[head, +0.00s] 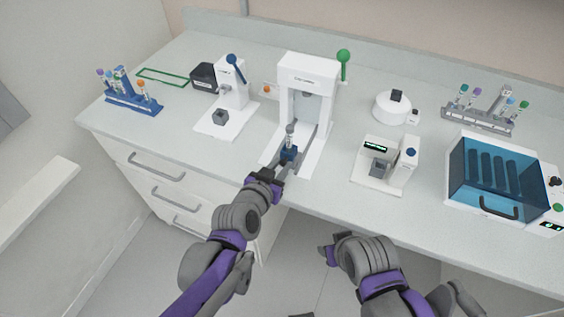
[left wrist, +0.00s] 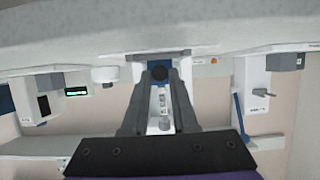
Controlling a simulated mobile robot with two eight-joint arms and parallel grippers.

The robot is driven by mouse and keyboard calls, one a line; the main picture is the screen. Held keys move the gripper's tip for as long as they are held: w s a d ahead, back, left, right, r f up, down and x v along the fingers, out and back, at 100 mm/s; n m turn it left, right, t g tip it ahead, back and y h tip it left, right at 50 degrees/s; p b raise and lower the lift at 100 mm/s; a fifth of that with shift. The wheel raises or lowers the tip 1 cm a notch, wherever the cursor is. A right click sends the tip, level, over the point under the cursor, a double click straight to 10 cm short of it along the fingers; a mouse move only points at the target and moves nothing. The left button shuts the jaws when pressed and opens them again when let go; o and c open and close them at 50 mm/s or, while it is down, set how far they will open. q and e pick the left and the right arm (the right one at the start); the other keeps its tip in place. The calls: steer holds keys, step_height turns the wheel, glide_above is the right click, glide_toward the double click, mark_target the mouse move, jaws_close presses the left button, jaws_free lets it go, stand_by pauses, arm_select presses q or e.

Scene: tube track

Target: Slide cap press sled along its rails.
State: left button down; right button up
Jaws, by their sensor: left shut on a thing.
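The white cap press (head: 306,70) stands in the middle of the bench, with a green-knobbed lever on its right side. Its sled, a blue block (head: 289,152), sits at the front of the rails (head: 312,150), out in front of the press frame. A tube with a grey top (head: 290,130) stands upright in it. My left gripper (head: 282,163) reaches in from the front and is shut on the sled's front. In the left wrist view its fingers (left wrist: 158,76) close around a dark round part against the blue block. My right gripper (head: 328,254) hangs low before the bench; its fingers are unclear.
A smaller white press (head: 232,95) with a blue lever and a blue tube rack (head: 132,98) stand left. A white device (head: 385,165), a round white device (head: 391,108), a grey rack (head: 478,120) and a blue-lidded machine (head: 495,180) stand right.

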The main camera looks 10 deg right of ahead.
arm_select(q)
steer(key=shift+s, duration=0.1)
steer(key=c, duration=0.7)
jaws_free()
steer(key=shift+a, duration=0.1)
steer(key=p+v, duration=0.2)
steer(key=v, duration=0.9)
steer(key=shift+f, duration=0.1)
